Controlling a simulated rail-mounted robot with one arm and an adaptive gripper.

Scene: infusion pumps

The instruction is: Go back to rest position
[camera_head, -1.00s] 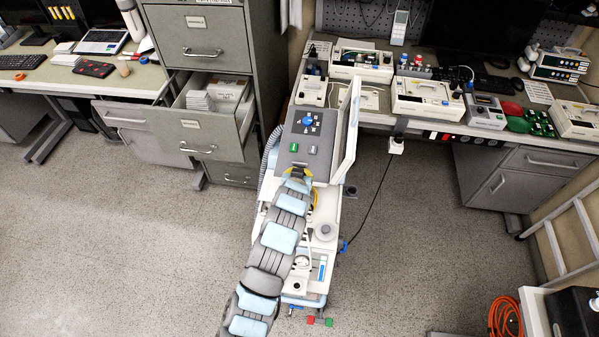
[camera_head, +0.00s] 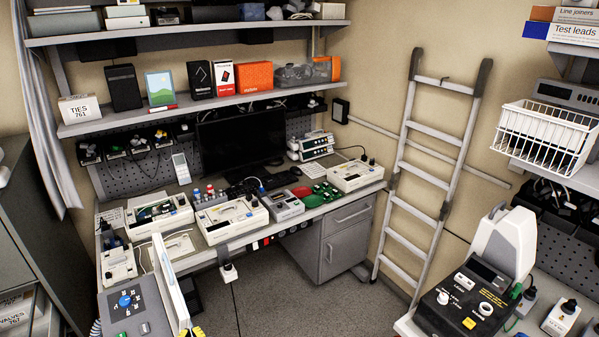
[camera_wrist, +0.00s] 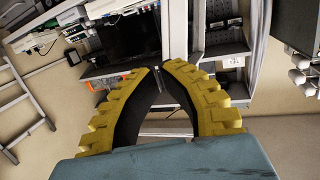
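My gripper (camera_wrist: 162,68) shows in the wrist view. Its two black fingers with yellow ribbed outer pads arch toward each other, with their tips close together and nothing visible held between them. Behind them are a dark monitor, shelving and the beige wall, all tilted. In the head view my arm is not clearly visible. The grey control panel (camera_head: 128,308) with a blue knob and an upright white panel (camera_head: 171,290) stand at the lower left.
A workbench (camera_head: 228,258) carries several infusion pumps (camera_head: 232,218), with a monitor (camera_head: 240,138) behind. A ladder (camera_head: 425,178) leans on the wall. Open floor (camera_head: 275,300) lies before the bench.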

